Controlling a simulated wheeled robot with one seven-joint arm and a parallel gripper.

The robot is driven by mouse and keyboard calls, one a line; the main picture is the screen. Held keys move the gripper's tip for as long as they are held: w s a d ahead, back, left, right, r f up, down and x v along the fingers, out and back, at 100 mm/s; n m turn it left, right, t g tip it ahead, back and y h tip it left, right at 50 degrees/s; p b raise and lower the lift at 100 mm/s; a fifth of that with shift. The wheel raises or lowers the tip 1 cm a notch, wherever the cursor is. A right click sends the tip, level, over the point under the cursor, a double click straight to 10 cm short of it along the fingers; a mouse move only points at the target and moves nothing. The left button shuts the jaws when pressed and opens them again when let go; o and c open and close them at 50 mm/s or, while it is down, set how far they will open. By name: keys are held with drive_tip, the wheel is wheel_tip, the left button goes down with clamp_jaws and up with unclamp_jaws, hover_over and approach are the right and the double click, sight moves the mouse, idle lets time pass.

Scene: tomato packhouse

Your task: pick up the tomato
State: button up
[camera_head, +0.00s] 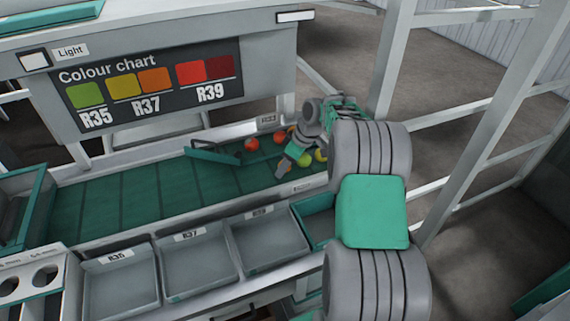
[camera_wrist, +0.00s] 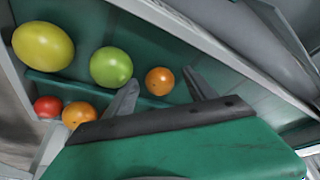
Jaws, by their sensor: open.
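Several tomatoes lie on the green belt. In the wrist view an orange tomato (camera_wrist: 159,81) sits between and beyond my gripper's (camera_wrist: 160,78) spread fingertips, with no visible grip on it. A green tomato (camera_wrist: 111,67) is just left of the left finger, and a yellow one (camera_wrist: 43,46) is further left. A red tomato (camera_wrist: 47,107) and another orange one (camera_wrist: 78,115) lie lower left. In the head view my gripper is over the belt's right end, partly hidden by my arm; a red tomato (camera_head: 252,144) lies left of it. Which tomato is meant cannot be told.
The belt (camera_head: 115,201) is clear on its left. A green-edged bar (camera_head: 212,154) slants across it. Grey bins marked R35 (camera_head: 120,301), R37 (camera_head: 197,284) and R39 (camera_head: 267,261) line its near side. A colour chart (camera_head: 148,85) hangs behind, and white frame posts (camera_head: 490,140) stand right.

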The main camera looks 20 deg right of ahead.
drive_tip(key=c, duration=1)
drive_tip(key=shift+r, duration=0.15)
